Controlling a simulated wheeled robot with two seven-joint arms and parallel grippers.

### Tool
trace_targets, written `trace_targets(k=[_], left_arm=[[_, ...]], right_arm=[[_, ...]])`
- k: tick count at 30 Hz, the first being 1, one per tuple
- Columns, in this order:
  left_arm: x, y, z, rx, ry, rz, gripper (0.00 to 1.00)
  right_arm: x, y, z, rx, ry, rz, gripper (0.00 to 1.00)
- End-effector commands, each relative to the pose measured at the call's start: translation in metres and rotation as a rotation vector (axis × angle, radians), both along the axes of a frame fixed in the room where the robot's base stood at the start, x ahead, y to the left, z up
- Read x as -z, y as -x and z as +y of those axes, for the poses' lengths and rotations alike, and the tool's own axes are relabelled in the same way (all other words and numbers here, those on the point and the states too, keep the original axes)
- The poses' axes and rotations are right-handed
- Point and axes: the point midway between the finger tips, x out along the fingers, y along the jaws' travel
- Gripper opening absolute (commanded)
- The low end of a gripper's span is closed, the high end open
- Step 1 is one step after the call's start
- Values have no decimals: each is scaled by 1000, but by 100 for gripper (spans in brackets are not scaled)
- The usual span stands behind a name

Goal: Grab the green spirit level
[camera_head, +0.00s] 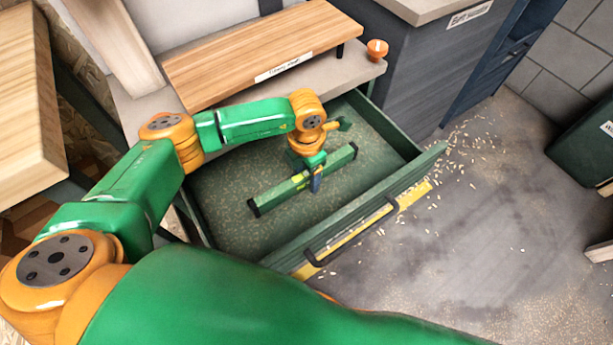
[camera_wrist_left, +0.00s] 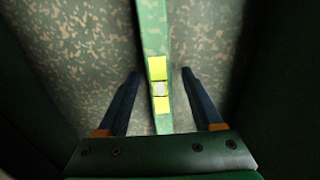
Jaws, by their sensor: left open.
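The green spirit level (camera_head: 275,196) lies in the open green drawer (camera_head: 225,220), slanting from lower left to upper right in the head view. My left gripper (camera_head: 316,184) is over its middle, pointing down. In the left wrist view the level (camera_wrist_left: 153,40) runs between the two dark fingers of my left gripper (camera_wrist_left: 160,75), with its yellow vial windows just between them. The fingers are open, with a gap on each side of the level. My right gripper is not in view.
The drawer's front wall with a dark handle (camera_head: 350,233) stands toward the lower right. Pale chips litter the grey floor at right.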

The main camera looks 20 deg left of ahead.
Motion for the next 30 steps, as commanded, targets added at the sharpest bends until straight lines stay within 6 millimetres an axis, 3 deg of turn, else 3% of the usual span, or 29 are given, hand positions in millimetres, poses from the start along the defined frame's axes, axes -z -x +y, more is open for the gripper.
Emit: trace_targets(k=[3, 9, 11, 23, 30], left_arm=[[0, 0, 0, 0, 0, 0, 68], [-1, 0, 0, 0, 0, 0, 14], [-1, 0, 0, 0, 0, 0, 0], [-6, -1, 0, 0, 1, -1, 0], [-66, -1, 0, -1, 2, -5, 0]], right_arm=[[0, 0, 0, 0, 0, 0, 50], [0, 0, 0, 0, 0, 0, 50], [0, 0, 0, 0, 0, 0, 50], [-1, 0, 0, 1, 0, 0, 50], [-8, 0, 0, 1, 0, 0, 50]])
